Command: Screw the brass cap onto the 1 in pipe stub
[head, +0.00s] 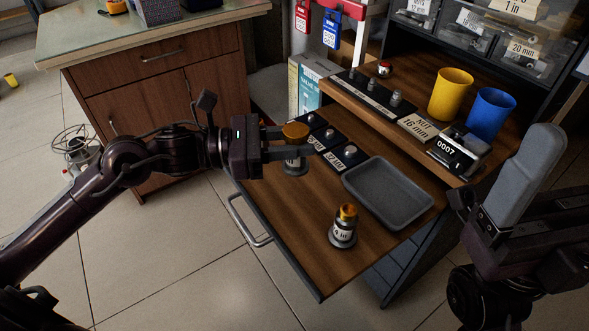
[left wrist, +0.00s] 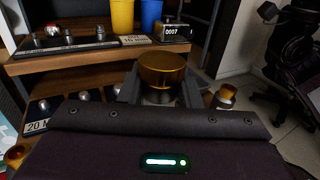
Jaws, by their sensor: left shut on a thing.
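The brass cap (head: 295,131) is between the fingers of my left gripper (head: 293,142), which is shut on it. It also shows in the left wrist view (left wrist: 162,70), upright between the fingers. Directly below the cap is a grey pipe stub (head: 294,166) with a white label, partly hidden by the gripper; I cannot read its size or tell how far the cap sits on it. A second labelled stub (head: 343,234) with a brass top stands near the board's front corner. My right gripper (head: 513,190) is at the right edge, away from these; its opening is unclear.
An empty grey tray (head: 388,216) lies right of the stubs. Dark strips with small fittings (head: 328,140) lie behind. The raised shelf holds a yellow cup (head: 451,94), a blue cup (head: 490,112) and a counter reading 0007 (head: 458,150). Bare wood (head: 290,218) lies in front.

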